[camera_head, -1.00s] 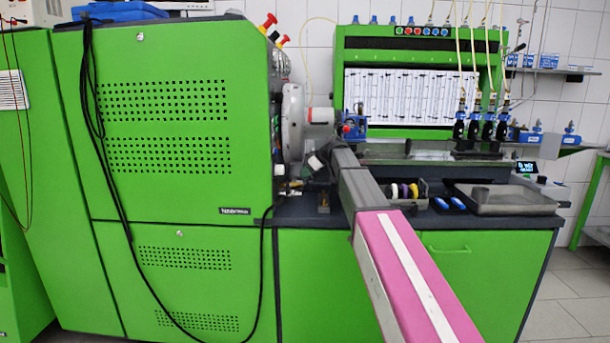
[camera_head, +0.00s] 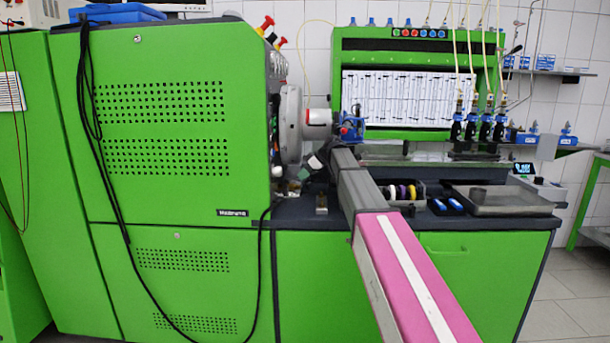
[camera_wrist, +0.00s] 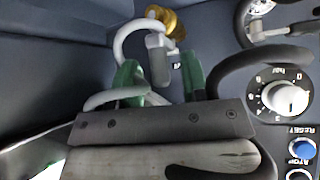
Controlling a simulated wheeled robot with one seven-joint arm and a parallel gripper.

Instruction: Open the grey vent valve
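The grey vent valve handle (camera_wrist: 158,62) is a small grey lever below a brass fitting (camera_wrist: 168,22) in the wrist view. A white curved tube passes beside it. My gripper (camera_wrist: 161,80) has two green fingertips, one on each side of the grey handle. Gaps show between the handle and both fingers, so the gripper looks open around it, not closed on it. I cannot tell how deep the handle sits between the fingers. In the head view my gripper is small beside the green cabinet (camera_head: 165,190), and the valve cannot be made out clearly there.
In the wrist view, a dial knob (camera_wrist: 285,97), a blue button (camera_wrist: 302,149) and a dark hose lie at the right. In the head view, a grey tray (camera_head: 505,208) and blue items stand on the bench right of my arm.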

